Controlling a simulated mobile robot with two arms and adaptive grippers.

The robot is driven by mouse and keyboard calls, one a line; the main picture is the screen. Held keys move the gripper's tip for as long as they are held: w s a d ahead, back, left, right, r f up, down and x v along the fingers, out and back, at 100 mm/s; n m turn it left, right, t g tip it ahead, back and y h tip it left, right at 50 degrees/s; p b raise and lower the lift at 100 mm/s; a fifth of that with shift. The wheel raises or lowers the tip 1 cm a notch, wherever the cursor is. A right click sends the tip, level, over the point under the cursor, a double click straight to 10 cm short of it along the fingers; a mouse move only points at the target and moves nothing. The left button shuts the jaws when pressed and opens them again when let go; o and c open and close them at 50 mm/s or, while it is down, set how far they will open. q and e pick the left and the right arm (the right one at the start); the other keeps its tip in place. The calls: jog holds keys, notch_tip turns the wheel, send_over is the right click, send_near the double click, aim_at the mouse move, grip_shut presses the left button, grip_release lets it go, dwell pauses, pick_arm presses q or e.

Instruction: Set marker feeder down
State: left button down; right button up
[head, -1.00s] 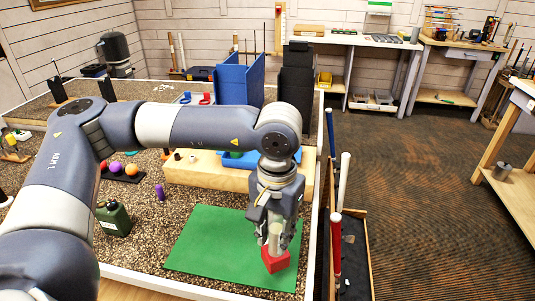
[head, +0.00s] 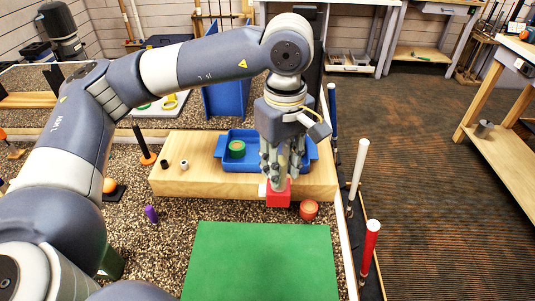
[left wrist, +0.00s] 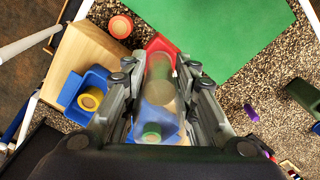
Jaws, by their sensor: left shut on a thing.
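My left gripper (head: 281,178) points down and is shut on the marker feeder. The feeder has a red block-like base (head: 278,193) at its lower end. In the left wrist view the feeder is a clear tube (left wrist: 158,85) between the fingers, with a red base (left wrist: 160,45). In the head view it shows in front of the wooden block's (head: 185,184) front edge, behind the green mat (head: 262,262). I cannot tell whether its base touches anything. My right gripper is not in view.
A blue tray (head: 240,181) holding a green roll (head: 237,149) sits on the wooden block. An orange-red cylinder (head: 309,210) stands just right of the feeder. The green mat is bare. A white club (head: 357,165) and a red club (head: 370,243) stand along the right edge.

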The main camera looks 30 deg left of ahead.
aim_at(281, 150)
pick_arm(q)
jog(key=shift+w+r+n, duration=0.15)
jog(key=shift+r+n, duration=0.25)
jog(key=shift+n, duration=0.7)
jog(key=shift+w+a+r+n, duration=0.2)
jog(key=shift+r+n, duration=0.1)
jog(key=shift+n, duration=0.6)
jog(key=n, duration=0.2)
jog(key=r+n, duration=0.1)
jog(key=shift+w+r+n, duration=0.1)
jog(key=shift+r+n, duration=0.1)
jog(key=shift+n, duration=0.2)
jog(key=shift+r+n, duration=0.15)
jog(key=shift+n, duration=0.25)
jog(key=shift+w+a+r, duration=0.1)
jog(key=shift+w+a, duration=0.05)
jog(key=shift+w, duration=0.05)
jog(key=w+a+f+p, duration=0.5)
jog(key=w+a, duration=0.4)
jog(key=w, duration=0.3)
jog(key=shift+w+a+p, duration=0.25)
jog(key=shift+a+p, duration=0.05)
jog(key=shift+p, duration=0.2)
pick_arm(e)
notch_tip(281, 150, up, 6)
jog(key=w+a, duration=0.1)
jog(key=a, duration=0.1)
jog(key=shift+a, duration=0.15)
